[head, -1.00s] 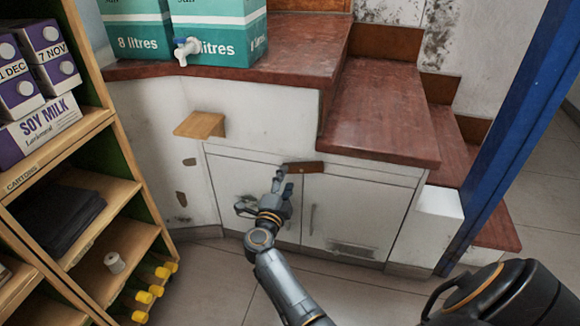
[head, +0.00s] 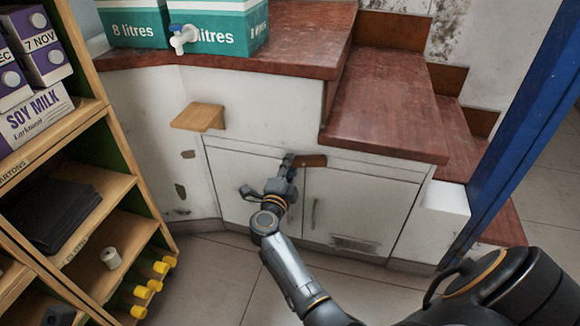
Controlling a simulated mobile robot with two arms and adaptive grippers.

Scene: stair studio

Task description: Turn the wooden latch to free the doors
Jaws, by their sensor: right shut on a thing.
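The wooden latch (head: 313,161) is a short brown bar lying level across the top of the seam between two white cupboard doors. The left door (head: 232,185) and the right door (head: 362,209) both look closed. My right gripper (head: 288,160) is at the latch's left end and shut on it. The gripper hides that end of the latch and part of the left door. A slim handle (head: 314,213) shows on the right door. My left gripper is not in view.
A shelf unit (head: 125,190) with soy milk cartons (head: 35,118) stands at the left. Red-brown steps (head: 385,110) rise above the doors. A small wooden ledge (head: 198,117) juts from the wall. A blue post (head: 520,100) stands at the right. Tiled floor in front is clear.

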